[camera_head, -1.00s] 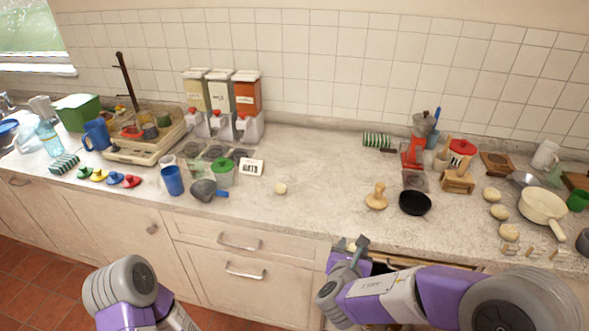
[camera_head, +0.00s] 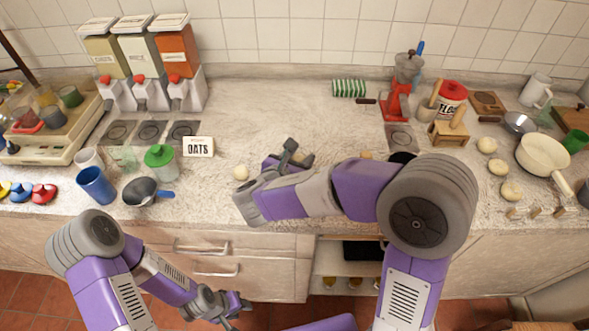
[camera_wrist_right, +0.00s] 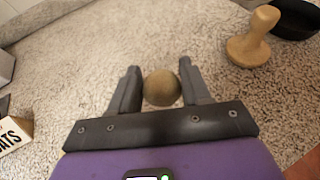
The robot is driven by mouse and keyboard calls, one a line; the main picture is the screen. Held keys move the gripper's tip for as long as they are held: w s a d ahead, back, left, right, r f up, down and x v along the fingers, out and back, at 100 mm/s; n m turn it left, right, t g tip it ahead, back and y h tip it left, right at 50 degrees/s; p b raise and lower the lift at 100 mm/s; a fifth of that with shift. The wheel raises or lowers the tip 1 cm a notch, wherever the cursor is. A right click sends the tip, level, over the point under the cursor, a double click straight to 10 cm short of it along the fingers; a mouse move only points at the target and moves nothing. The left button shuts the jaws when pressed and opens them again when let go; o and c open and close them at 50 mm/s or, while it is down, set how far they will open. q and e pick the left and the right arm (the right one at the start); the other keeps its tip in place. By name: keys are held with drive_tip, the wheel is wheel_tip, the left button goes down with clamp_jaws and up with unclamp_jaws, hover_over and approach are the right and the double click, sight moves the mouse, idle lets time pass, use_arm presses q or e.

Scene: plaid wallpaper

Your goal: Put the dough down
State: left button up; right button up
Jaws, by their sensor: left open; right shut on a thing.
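My right gripper (camera_head: 292,156) is over the counter in the head view. In the right wrist view its fingers (camera_wrist_right: 155,85) are shut on a round beige dough ball (camera_wrist_right: 162,88), above the speckled countertop (camera_wrist_right: 90,70). I cannot tell the exact height of the ball above the surface. In the head view the held ball is mostly hidden by the gripper. Another dough ball (camera_head: 240,173) lies on the counter just left of my right forearm. My left gripper (camera_head: 226,306) is open and empty, low in front of the cabinets.
A wooden press (camera_wrist_right: 252,40) and a black pan (camera_wrist_right: 298,16) stand beyond the right gripper. Several dough balls (camera_head: 498,166) lie at the right by a cream pan (camera_head: 541,152). An oats sign (camera_head: 198,147) stands left. The counter's back middle (camera_head: 265,110) is clear.

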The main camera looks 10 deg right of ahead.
drive_tip(key=shift+w+f+b, duration=0.1)
drive_tip(key=shift+f+b, duration=0.8)
drive_tip(key=shift+f, duration=1.6)
drive_tip(key=shift+f, duration=0.25)
drive_tip(key=o, duration=1)
drive_tip(key=shift+o, duration=0.2)
drive_tip(key=shift+r, duration=0.15)
drive_tip(key=shift+r, duration=0.2)
drive_tip(key=p+v, duration=0.3)
drive_tip(key=v, duration=0.9)
